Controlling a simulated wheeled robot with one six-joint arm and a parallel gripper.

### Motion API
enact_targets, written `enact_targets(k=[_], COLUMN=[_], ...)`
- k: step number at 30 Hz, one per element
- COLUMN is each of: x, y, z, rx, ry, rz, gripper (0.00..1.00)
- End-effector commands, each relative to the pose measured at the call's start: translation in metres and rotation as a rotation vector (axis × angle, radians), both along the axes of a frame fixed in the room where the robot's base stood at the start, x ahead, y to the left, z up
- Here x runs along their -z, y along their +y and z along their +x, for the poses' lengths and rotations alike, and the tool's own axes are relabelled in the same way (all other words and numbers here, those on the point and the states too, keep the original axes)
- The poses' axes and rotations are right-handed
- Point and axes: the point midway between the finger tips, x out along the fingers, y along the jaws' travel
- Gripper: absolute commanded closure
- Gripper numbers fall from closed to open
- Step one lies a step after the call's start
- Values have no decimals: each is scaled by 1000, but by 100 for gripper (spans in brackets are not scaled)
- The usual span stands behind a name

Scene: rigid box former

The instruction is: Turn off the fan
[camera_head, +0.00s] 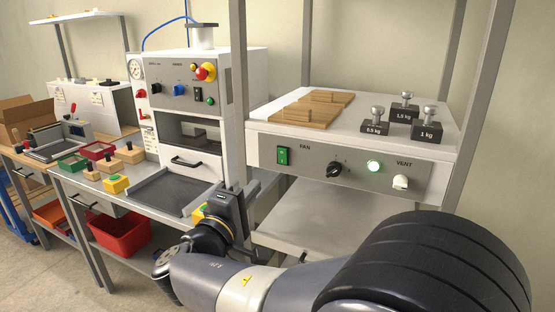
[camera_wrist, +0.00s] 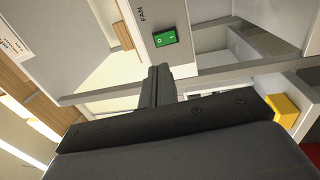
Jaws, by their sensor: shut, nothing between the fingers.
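The FAN switch, a green rocker (camera_head: 283,156), sits at the left end of the grey control panel (camera_head: 310,160) on the white box. In the wrist view the green rocker (camera_wrist: 165,39) is just beyond my fingertips, with white marks on its face. I cannot tell which side is pressed in. My gripper (camera_head: 248,187) is below and left of the rocker in the head view, apart from it. In the wrist view my gripper (camera_wrist: 158,70) has its fingers together and empty, pointing towards the rocker.
Weights (camera_head: 374,122) and wooden pieces (camera_head: 313,109) stand on top. A grey frame post (camera_head: 239,80) rises close to my gripper. A machine (camera_head: 190,100) stands left.

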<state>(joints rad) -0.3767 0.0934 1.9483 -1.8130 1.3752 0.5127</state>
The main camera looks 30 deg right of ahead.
Motion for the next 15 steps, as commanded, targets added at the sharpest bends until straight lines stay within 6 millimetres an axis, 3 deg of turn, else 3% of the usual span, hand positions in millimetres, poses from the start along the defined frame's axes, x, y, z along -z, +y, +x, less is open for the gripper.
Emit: enact_targets(k=[15], x=[-12], y=[-69], z=[52], rx=[5], ry=[2], rz=[-1], gripper=[100])
